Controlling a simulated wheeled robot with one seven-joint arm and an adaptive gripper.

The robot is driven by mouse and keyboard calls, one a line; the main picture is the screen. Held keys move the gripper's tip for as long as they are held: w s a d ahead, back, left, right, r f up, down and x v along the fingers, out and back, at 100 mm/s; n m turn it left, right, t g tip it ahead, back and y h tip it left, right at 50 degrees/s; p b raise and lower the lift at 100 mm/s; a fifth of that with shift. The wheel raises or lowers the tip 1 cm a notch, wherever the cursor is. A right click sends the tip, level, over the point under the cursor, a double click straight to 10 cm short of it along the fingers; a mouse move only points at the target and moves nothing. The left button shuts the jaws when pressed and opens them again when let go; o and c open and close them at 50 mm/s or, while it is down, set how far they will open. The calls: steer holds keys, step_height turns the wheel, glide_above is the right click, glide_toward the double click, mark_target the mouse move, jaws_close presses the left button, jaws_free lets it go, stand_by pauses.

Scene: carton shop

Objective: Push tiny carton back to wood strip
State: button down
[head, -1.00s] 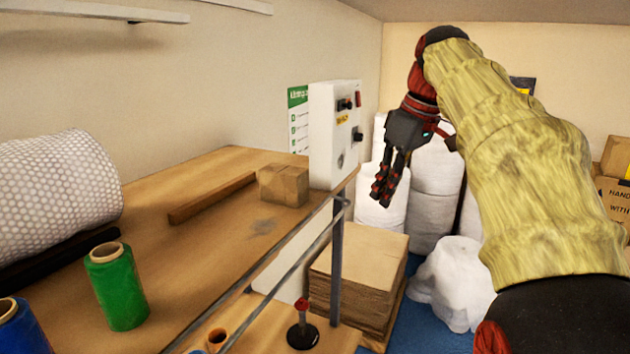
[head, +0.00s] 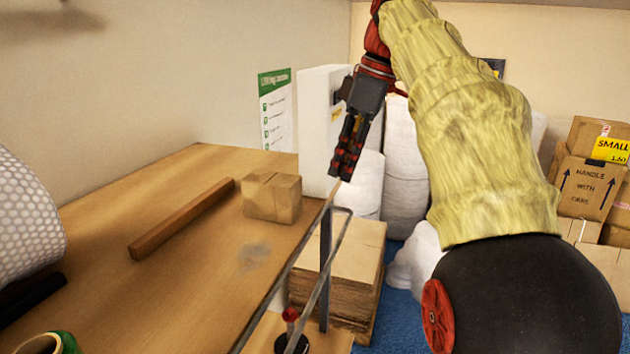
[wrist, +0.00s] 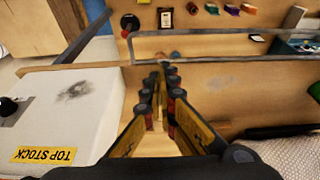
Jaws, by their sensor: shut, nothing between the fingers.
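The tiny carton (head: 272,197) is a small brown taped box standing on the wooden bench. The wood strip (head: 183,217) is a long brown bar lying on the bench to the carton's left. Its far end lies close to the carton's left side, with a narrow gap in the picture. My gripper (head: 345,165) is shut and empty, pointing down in front of the white control box, to the right of and above the carton. In the wrist view its fingers (wrist: 160,90) point away over the bench; I cannot make out the carton there.
The white control box (head: 318,130) stands at the bench's right edge, behind the carton. A metal rail (head: 325,270) runs along that edge. Stacked cardboard (head: 345,265) is on the floor beyond. A bubble-wrap roll (head: 25,215) lies at left. The bench before the carton is clear.

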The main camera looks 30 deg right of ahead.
mark_target(273, 196)
steer(key=w+a+f, duration=0.1)
steer(key=f, duration=0.2)
steer(key=w+a+f, duration=0.1)
steer(key=f, duration=0.1)
steer(key=w+a+f+p, duration=0.1)
steer(key=f, duration=0.2)
steer(key=shift+w+a+f, duration=0.3)
steer(key=shift+w+a, duration=0.25)
steer(key=shift+w, duration=0.25)
steer(key=shift+s, duration=0.1)
steer(key=shift+f, duration=0.1)
